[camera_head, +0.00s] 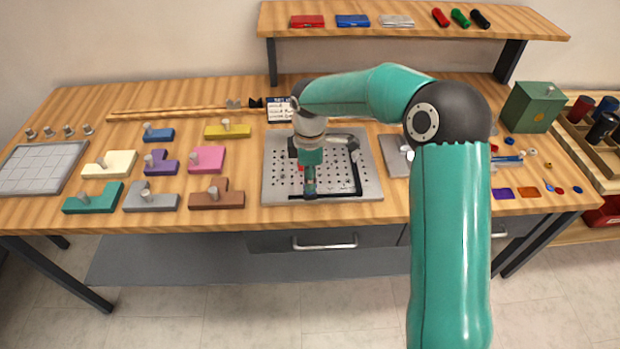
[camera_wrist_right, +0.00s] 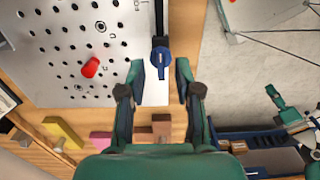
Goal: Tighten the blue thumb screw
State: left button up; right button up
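The blue thumb screw (camera_wrist_right: 161,62) shows in the right wrist view, at the end of a narrow black bar (camera_wrist_right: 160,20) along the edge of the perforated metal plate (camera_wrist_right: 40,75). My right gripper (camera_wrist_right: 163,82) is open, with one finger on each side of the screw's line and nothing between the fingertips. I cannot tell how far above the screw it is. In the head view my right gripper (camera_head: 309,190) points down at the plate's front edge (camera_head: 345,197) and hides the screw. My left gripper is in neither view.
A red knob (camera_wrist_right: 91,68) stands on the plate near the screw. Black fence bars (camera_head: 357,172) lie on the plate's right part. Coloured blocks with pegs, such as a brown one (camera_head: 225,199), stand left of the plate. A grey metal piece (camera_head: 395,157) lies to its right.

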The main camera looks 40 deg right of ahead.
jog(key=shift+f, duration=0.65)
grip_shut()
